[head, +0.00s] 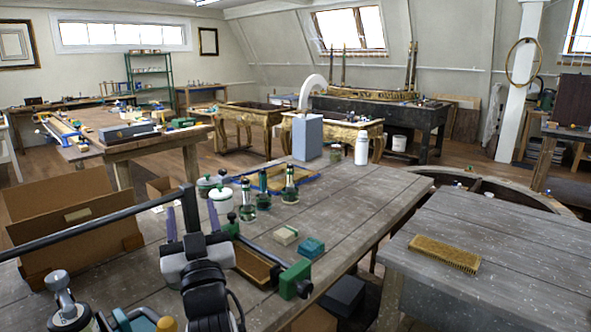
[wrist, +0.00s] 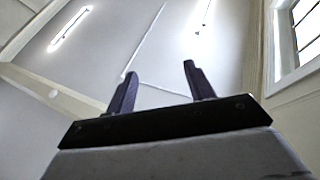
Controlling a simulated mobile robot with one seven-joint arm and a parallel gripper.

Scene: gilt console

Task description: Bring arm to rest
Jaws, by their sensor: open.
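My gripper (head: 180,221) shows in the head view at the lower left, in front of the grey workbench (head: 345,205). Its two purple-grey fingers point upward and stand apart with nothing between them. In the wrist view my gripper (wrist: 157,80) is open and empty, with its fingers against the ceiling and upper wall. My arm is folded at the bottom of the head view and hides part of the bench behind it.
On the bench are a cardboard box (head: 75,215), green bottles (head: 289,185), a white jar (head: 221,202), a clamp (head: 296,279) and a teal block (head: 311,247). A brush (head: 445,253) lies on the right table (head: 520,270). The bench's middle right is clear.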

